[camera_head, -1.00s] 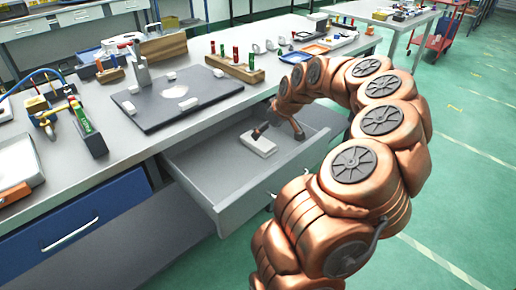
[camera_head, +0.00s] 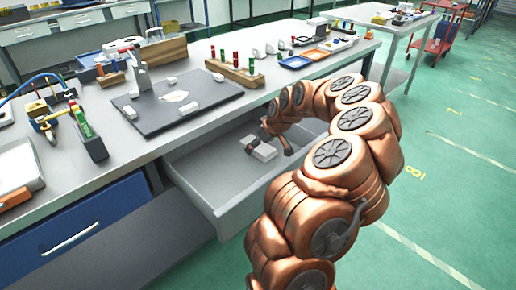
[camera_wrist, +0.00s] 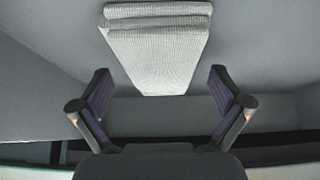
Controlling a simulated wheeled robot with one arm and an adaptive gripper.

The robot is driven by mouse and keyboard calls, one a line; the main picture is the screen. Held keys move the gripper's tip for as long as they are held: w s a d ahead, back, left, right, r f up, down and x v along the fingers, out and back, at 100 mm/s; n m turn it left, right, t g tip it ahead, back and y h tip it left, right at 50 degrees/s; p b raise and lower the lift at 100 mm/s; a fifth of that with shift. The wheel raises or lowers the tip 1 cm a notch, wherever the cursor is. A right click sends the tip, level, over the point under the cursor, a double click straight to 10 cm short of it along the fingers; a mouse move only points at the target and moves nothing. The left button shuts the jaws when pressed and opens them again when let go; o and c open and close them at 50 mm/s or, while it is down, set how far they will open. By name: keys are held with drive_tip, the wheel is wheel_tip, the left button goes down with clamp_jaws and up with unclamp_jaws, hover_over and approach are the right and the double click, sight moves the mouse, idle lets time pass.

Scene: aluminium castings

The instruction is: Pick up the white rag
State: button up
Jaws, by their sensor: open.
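The white rag (camera_head: 265,151) lies folded on the floor of the open grey drawer (camera_head: 212,180). In the wrist view the rag (camera_wrist: 158,48) is a ribbed, folded stack at the top centre. My gripper (camera_head: 264,144) is inside the drawer, at the rag and partly in front of it in the head view. In the wrist view my gripper (camera_wrist: 161,92) is open, one finger on each side of the rag's near end. I cannot tell whether the fingers touch it.
The drawer walls stand around my gripper. Above it, the workbench (camera_head: 140,165) carries a dark plate (camera_head: 165,115) with white pieces and a wooden block (camera_head: 235,75) with coloured cylinders. Green floor (camera_head: 440,200) is clear on the right.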

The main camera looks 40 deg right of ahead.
drive_tip(key=c, duration=1.1)
drive_tip(key=shift+c, duration=0.2)
drive_tip(key=shift+a+r, duration=0.2)
drive_tip(key=shift+r, duration=0.35)
wheel_tip(320, 180, up, 6)
drive_tip(key=shift+f, duration=0.15)
drive_tip(key=shift+a+r, duration=0.1)
drive_tip(key=shift+r, duration=0.1)
drive_tip(key=a, duration=1.9)
drive_tip(key=shift+w+a+b, duration=0.2)
drive_tip(key=shift+b, duration=0.15)
